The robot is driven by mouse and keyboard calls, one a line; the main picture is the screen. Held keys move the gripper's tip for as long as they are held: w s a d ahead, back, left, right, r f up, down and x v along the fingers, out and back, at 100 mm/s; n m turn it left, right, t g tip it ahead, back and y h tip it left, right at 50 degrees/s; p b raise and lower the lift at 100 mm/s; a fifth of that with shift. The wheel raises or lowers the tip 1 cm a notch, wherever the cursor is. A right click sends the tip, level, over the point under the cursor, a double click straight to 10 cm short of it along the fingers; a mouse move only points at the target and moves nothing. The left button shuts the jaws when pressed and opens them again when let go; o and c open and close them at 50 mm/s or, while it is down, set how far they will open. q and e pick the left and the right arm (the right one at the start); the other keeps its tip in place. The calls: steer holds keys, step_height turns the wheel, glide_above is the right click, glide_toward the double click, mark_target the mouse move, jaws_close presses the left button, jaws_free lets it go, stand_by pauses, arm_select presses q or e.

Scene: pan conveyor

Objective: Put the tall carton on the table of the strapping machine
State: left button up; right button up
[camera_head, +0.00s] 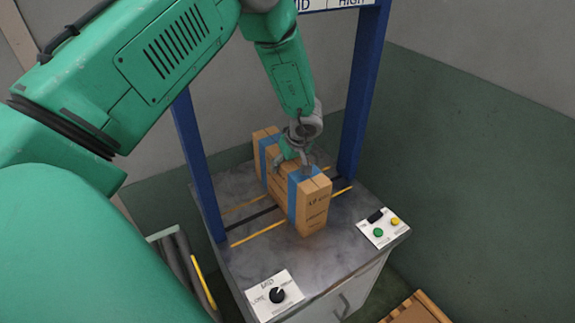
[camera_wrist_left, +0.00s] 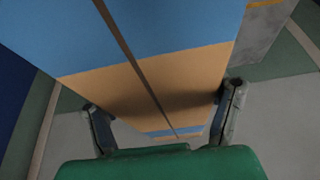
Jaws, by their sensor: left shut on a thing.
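The tall carton (camera_head: 313,206) is brown with two blue bands. In the head view it is on or just over the grey table of the strapping machine (camera_head: 272,257), between the blue posts; I cannot tell whether its bottom touches. My left gripper (camera_head: 292,158) is at the carton's top, between the bands, shut on it. In the left wrist view the carton (camera_wrist_left: 180,85) fills the middle, with the fingers of my left gripper (camera_wrist_left: 165,110) on its two sides. My right gripper is not in view.
A blue frame (camera_head: 362,90) rises around the table. A black knob panel (camera_head: 276,295) is at the table's front left, and a panel with green and yellow buttons (camera_head: 382,228) is at its right. A wooden object (camera_head: 415,309) is at the lower right.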

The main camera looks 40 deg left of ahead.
arm_select(q)
steer(key=shift+s+d+r, duration=0.1)
steer(key=shift+d+r, duration=0.1)
steer(key=shift+d, duration=0.4)
steer(key=shift+a+f, duration=0.1)
steer(key=shift+f, duration=0.1)
steer(key=o, duration=1.8)
steer(key=shift+a+f, duration=0.1)
steer(key=shift+a, duration=0.15)
steer(key=shift+c, duration=0.2)
steer(key=shift+a+f, duration=0.2)
steer(key=shift+a, duration=0.35)
steer(key=v, duration=1.1)
steer(key=shift+d+f, duration=0.15)
steer(key=shift+d, duration=0.2)
steer(key=shift+r, duration=0.8)
steer(key=shift+d+r, duration=0.15)
steer(key=shift+d, duration=0.3)
